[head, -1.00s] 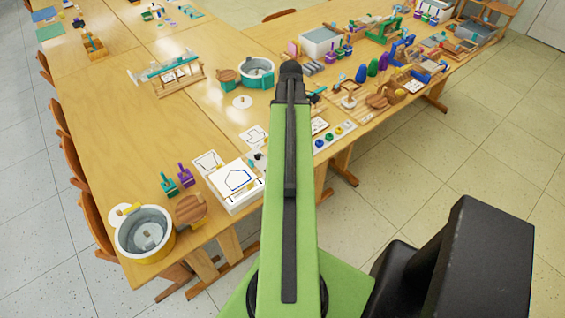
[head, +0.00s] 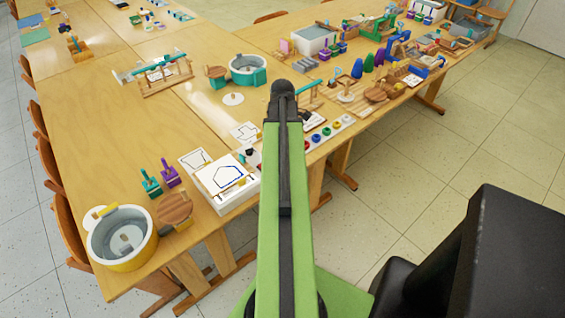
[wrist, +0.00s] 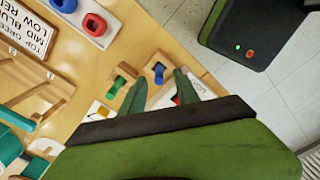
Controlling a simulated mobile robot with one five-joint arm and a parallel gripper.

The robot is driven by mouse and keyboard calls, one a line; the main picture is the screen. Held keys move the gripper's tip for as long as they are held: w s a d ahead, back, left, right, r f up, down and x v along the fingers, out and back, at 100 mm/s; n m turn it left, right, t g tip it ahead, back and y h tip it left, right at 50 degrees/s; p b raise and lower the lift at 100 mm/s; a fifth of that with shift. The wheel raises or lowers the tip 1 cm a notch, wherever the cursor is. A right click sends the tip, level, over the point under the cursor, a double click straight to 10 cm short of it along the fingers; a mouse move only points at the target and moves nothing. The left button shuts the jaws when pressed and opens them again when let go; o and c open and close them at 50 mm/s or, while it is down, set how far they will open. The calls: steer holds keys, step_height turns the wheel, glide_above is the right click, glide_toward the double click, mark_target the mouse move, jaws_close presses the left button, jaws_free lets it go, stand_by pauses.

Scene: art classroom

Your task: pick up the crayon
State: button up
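I cannot make out the crayon for certain in either view. My gripper (wrist: 160,90) shows in the wrist view as two dark green fingers, apart, with nothing seen held between them. Just beyond the fingertips are a small green piece (wrist: 116,86) and a small blue piece (wrist: 158,72) on wooden bases. A small red piece (wrist: 176,99) shows between the fingers; I cannot tell what it is. In the head view my arm reaches toward the table's near edge and hides the gripper.
The wooden table (head: 110,130) is crowded along its near edge. A white box with a drawing (head: 232,198), a round pot (head: 122,262) and a tray of coloured rings (head: 330,132) stand there. Chairs (head: 70,225) line the left side. Bare floor (head: 420,200) lies to the right.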

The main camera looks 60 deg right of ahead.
step_height(320, 180, down, 4)
steer(key=b, duration=0.2)
steer(key=shift+b, duration=0.4)
steer(key=shift+r, duration=0.15)
jaws_close()
stand_by(0.7)
